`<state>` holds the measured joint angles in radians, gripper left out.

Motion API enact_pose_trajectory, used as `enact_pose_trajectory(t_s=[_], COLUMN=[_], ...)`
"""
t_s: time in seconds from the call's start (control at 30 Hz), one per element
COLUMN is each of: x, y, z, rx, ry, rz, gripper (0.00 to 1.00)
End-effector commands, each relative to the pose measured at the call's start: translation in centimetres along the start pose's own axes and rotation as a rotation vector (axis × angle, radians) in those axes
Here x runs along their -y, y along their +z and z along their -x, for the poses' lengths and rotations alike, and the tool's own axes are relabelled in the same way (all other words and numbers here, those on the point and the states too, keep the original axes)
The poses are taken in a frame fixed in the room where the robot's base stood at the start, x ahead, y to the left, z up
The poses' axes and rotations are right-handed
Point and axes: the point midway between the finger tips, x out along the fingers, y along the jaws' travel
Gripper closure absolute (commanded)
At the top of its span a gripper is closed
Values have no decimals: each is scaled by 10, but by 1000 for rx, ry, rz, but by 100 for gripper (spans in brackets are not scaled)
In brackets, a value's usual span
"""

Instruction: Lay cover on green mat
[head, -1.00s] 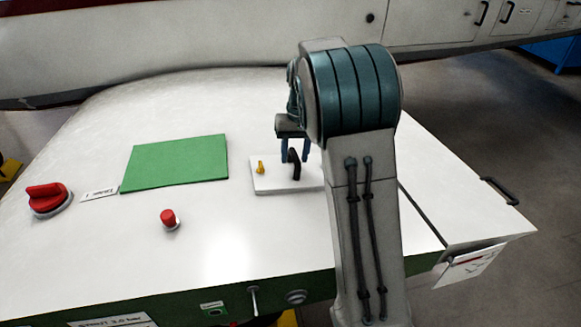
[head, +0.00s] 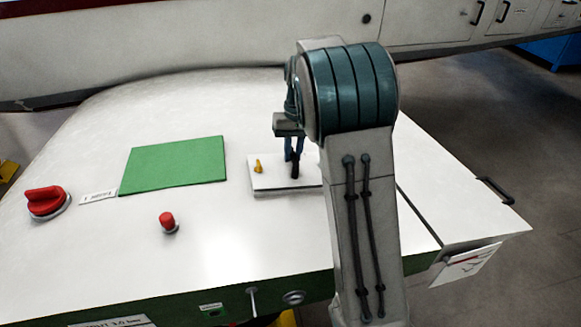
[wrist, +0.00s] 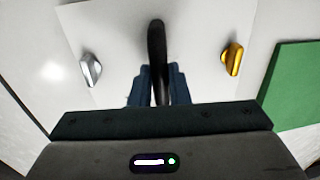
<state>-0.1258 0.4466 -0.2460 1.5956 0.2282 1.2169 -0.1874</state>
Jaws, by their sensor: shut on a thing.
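The cover (head: 275,180) is a white rectangular plate on the white bench top, right of the green mat. It has a black handle (wrist: 157,45) in its middle, a yellow knob (wrist: 232,58) and a silver knob (wrist: 90,70). My gripper (wrist: 157,85) points down with its blue fingers shut on the black handle. I cannot tell whether the cover is raised at all. The green mat (head: 173,165) lies flat and empty; part of it shows at the right of the wrist view (wrist: 295,90). My arm hides the cover's right end in the head view.
A large red knob (head: 47,202) and a small label (head: 98,196) are left of the mat. A red button (head: 168,222) stands in front of the mat. The bench surface between mat and cover is clear. A large white body (head: 180,45) runs behind the bench.

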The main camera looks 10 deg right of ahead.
Motion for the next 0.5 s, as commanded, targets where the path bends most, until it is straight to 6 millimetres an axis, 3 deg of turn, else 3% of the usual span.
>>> enact_pose_trajectory(t_s=[0.5], x=[0], y=[0], z=[13], rx=[-1], ry=[0], rz=[0], gripper=[100])
